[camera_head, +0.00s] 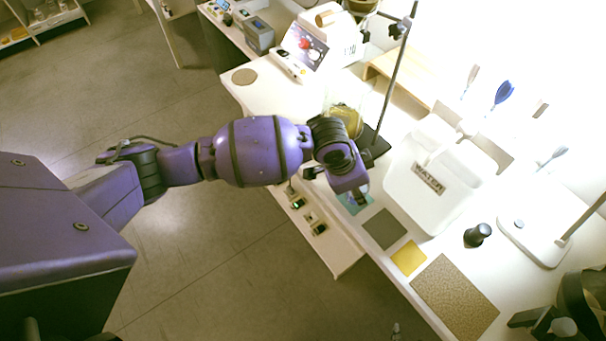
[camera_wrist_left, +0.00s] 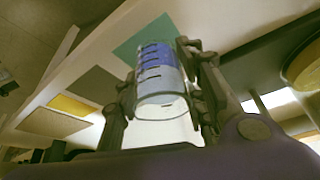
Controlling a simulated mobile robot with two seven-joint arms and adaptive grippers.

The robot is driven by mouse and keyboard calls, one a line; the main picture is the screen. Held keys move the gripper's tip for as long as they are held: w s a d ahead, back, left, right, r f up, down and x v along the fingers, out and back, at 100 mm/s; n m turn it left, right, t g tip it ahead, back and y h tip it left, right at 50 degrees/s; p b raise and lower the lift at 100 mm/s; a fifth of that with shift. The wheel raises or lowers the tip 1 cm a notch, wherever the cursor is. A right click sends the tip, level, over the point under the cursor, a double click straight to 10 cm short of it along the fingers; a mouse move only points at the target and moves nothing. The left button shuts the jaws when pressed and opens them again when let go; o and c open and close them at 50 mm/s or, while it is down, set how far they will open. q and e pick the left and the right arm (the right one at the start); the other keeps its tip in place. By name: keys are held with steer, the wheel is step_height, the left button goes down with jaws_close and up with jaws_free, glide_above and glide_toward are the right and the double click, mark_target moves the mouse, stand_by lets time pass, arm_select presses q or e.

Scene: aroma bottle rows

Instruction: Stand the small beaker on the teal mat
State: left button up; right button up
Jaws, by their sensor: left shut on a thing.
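The small beaker (camera_wrist_left: 158,85) is clear with blue graduation bands. In the left wrist view it sits between the two fingers of my left gripper (camera_wrist_left: 165,88), which is shut on it. In the head view my left gripper (camera_head: 358,192) hangs over the table's front part and hides the beaker. The teal mat (camera_head: 350,205) shows partly from under the gripper; it also lies behind the beaker's far end in the left wrist view (camera_wrist_left: 140,42). I cannot tell whether the beaker touches the mat.
A dark grey mat (camera_head: 384,228), a yellow mat (camera_head: 409,258) and a speckled brown mat (camera_head: 455,297) lie to the right. A white container marked WATER (camera_head: 425,195) and a black object (camera_head: 477,235) stand nearby. A stand rod (camera_head: 396,75) rises close behind my gripper, beside a glass vessel with yellow contents (camera_head: 347,118).

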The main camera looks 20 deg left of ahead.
arm_select(q)
steer(key=o, duration=1.2)
steer(key=shift+w, duration=0.1)
steer(key=shift+o, duration=0.2)
arm_select(e)
steer(key=shift+s+f, duration=0.1)
steer(key=shift+s, duration=0.1)
arm_select(q)
steer(key=shift+r, duration=0.15)
arm_select(e)
steer(key=shift+s, duration=0.15)
arm_select(q)
steer(key=p+v, duration=0.1)
steer(key=v, duration=1.1)
arm_select(e)
steer(key=shift+w+a+r, duration=0.1)
steer(key=shift+w+r, duration=0.35)
steer(key=shift+r, duration=0.3)
arm_select(q)
steer(key=shift+d+r, duration=0.1)
steer(key=shift+d, duration=0.05)
